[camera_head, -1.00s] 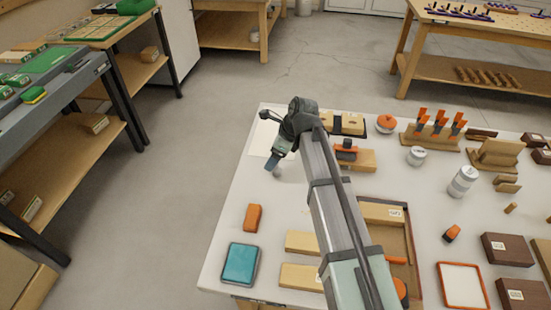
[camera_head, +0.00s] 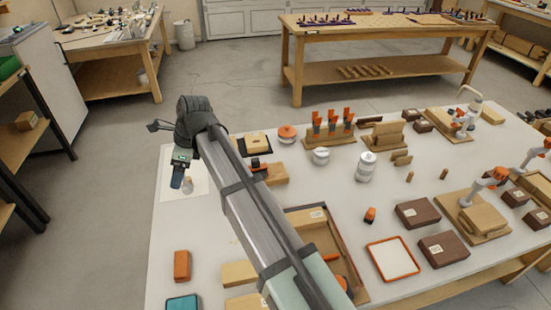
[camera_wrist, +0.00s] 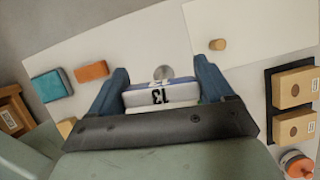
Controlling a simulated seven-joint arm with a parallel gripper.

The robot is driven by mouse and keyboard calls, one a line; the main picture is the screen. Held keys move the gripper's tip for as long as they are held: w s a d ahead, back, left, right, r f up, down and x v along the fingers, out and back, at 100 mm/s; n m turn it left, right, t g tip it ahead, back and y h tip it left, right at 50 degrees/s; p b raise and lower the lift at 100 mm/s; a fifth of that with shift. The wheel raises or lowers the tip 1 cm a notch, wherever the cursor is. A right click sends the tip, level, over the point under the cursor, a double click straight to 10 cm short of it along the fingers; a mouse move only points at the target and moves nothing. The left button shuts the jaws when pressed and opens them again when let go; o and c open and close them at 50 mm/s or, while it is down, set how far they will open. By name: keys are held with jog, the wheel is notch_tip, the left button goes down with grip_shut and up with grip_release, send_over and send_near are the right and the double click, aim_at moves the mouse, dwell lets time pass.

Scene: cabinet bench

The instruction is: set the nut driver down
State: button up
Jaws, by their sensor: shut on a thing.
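My gripper (camera_wrist: 160,92) is shut on the nut driver (camera_wrist: 147,97). Its white body shows the number 13 between the blue fingers in the wrist view, with a round grey end beyond it. In the head view my gripper (camera_head: 180,178) is over the far left corner of the white table, above a white sheet (camera_head: 202,188). A small pale piece shows beside the fingers there. Whether the driver touches the surface cannot be told. The sheet also shows at the upper right in the wrist view (camera_wrist: 270,30).
A small wooden peg (camera_wrist: 217,44) stands on the sheet. An orange block (camera_head: 182,265) and a teal box (camera_head: 184,302) lie nearer. Wooden blocks in a black tray (camera_wrist: 272,88) and an orange-topped jar (camera_head: 287,133) stand to the right. The table's left edge is close.

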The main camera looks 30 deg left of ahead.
jog(key=r, duration=0.4)
jog(key=shift+w+r, duration=0.35)
jog(key=w+d+m+t, duration=0.1)
jog(key=w+d+m, duration=0.3)
jog(key=w, duration=1)
jog(key=w+d+m+t+y, duration=0.1)
jog(key=w+d, duration=0.4)
jog(key=w, duration=0.9)
jog(key=w+d+m+t, duration=0.1)
jog(key=w+d+m, duration=0.3)
jog(key=w, duration=0.9)
jog(key=shift+n, duration=0.7)
jog(key=shift+d+f, duration=0.2)
jog(key=shift+f, duration=3.6)
jog(key=shift+d+f, duration=0.15)
jog(key=shift+f, duration=3.65)
jog(key=shift+f, duration=0.2)
jog(key=o, duration=1.1)
jog(key=shift+r, duration=0.15)
